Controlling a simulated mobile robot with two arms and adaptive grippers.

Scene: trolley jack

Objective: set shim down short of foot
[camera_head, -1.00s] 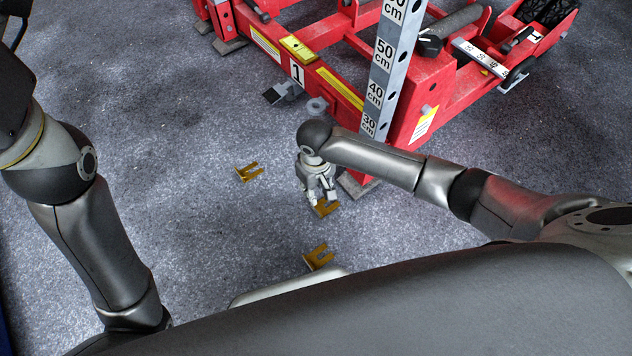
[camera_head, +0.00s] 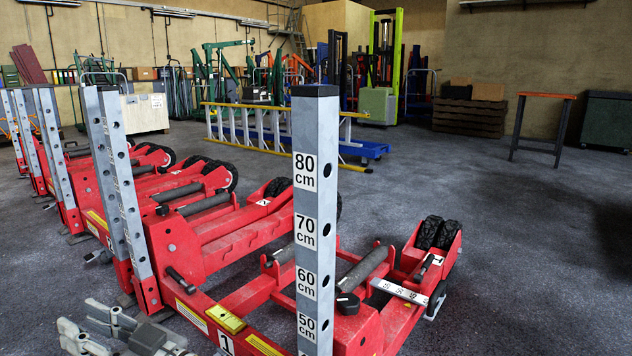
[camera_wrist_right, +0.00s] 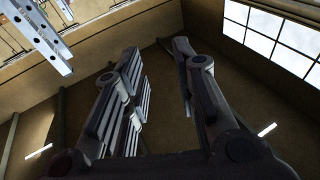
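The red trolley jack marked 1 (camera_head: 365,325) fills the lower middle of the head view, with its grey marked post (camera_head: 318,215) upright at the front. Its lower end and foot are outside the frame, and no shim shows on the floor. My right gripper (camera_head: 80,322) is at the lower left of the head view, left of the jack, its fingers spread. In the right wrist view the two fingers (camera_wrist_right: 157,85) stand apart with nothing visible between them. My left gripper is not in view.
More red jacks with grey posts (camera_head: 65,165) stand in a row at left. A yellow ladder (camera_head: 285,130), a green lift (camera_head: 378,105) and an orange-topped table (camera_head: 545,97) are farther back. Open floor (camera_head: 525,240) lies at right. A window (camera_wrist_right: 275,35) shows in the wrist view.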

